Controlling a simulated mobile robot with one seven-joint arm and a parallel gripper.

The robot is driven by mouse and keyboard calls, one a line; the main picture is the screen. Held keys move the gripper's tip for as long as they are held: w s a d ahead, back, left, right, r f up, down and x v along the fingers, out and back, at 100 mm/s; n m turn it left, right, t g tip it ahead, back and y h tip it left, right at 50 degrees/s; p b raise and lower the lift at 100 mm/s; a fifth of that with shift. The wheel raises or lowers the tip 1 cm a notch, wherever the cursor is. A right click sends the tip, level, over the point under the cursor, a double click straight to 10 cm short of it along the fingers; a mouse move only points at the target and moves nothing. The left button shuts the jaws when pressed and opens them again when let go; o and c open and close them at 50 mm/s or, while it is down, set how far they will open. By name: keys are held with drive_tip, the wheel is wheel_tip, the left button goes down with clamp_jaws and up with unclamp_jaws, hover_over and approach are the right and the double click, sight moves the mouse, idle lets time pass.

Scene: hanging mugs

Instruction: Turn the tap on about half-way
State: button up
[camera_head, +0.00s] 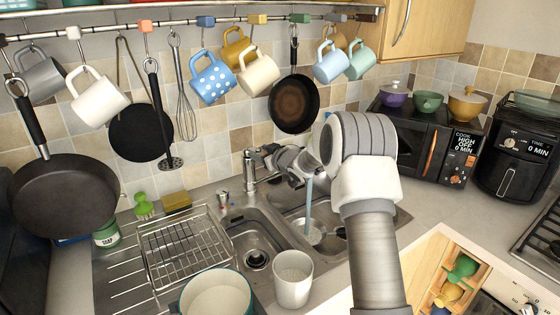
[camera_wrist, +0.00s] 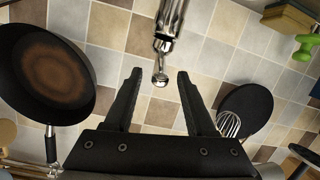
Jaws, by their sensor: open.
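The metal tap (camera_head: 249,171) stands behind the sink (camera_head: 240,226) in the head view. A pale blue stream of water (camera_head: 308,200) falls into the right basin. In the wrist view the tap (camera_wrist: 168,25) comes in from the top, and its small lever with a round end (camera_wrist: 160,79) points down. My gripper (camera_wrist: 159,76) is open, with one black finger on each side of the lever's end. A gap shows on both sides, so neither finger appears to touch it. In the head view my arm hides part of the tap and spout.
Mugs and pans, including a dark pan (camera_head: 294,104), hang from the rail above. A microwave (camera_head: 425,142) stands right of my arm.

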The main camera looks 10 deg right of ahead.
drive_tip(key=b+v, duration=0.1)
drive_tip(key=v, duration=1.2)
drive_tip(key=shift+s, duration=0.35)
drive_tip(key=shift+d+r, duration=0.1)
